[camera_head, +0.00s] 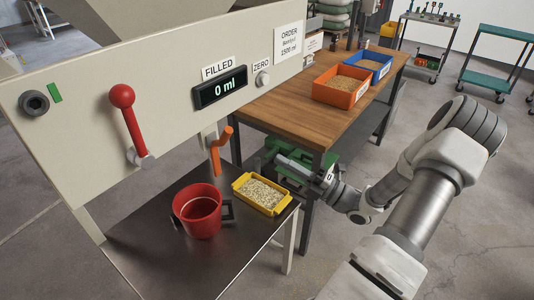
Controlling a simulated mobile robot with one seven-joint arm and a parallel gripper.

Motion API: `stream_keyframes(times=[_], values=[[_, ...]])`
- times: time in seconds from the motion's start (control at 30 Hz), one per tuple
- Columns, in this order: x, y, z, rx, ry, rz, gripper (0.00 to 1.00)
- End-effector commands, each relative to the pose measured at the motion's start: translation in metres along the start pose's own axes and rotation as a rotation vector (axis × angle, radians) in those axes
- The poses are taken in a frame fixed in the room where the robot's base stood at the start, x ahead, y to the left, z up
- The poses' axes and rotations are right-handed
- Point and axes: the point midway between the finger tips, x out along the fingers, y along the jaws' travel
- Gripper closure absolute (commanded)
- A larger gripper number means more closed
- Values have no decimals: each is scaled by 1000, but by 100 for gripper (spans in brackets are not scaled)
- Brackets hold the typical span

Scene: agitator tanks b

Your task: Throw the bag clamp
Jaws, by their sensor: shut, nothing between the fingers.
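No part is labelled as the bag clamp. An orange lever (221,152) stands upright under the cream panel, above the dark steel table. A red ball-topped lever (127,120) is mounted on the panel's front, further left, with its ball up. I cannot tell for certain which of them is the clamp. My gripper (265,162) is right of the orange lever, apart from it, near the yellow tray and the wooden bench's front edge. It is shut and empty, pointing left; its fingertips are small and hard to make out.
A red bucket (198,212) and a yellow tray of grains (244,205) stand on the steel table (150,255). The display (220,87) reads 0 ml, beside the ZERO knob (262,79). Orange (341,96) and blue (368,68) bins stand on the wooden bench (290,110).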

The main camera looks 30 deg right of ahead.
Motion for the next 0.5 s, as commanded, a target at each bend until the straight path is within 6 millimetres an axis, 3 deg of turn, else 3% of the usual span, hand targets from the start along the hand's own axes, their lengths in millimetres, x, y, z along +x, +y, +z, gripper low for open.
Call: stream_keyframes(times=[0.5], values=[[104, 1, -1, 4, 3, -1, 100]])
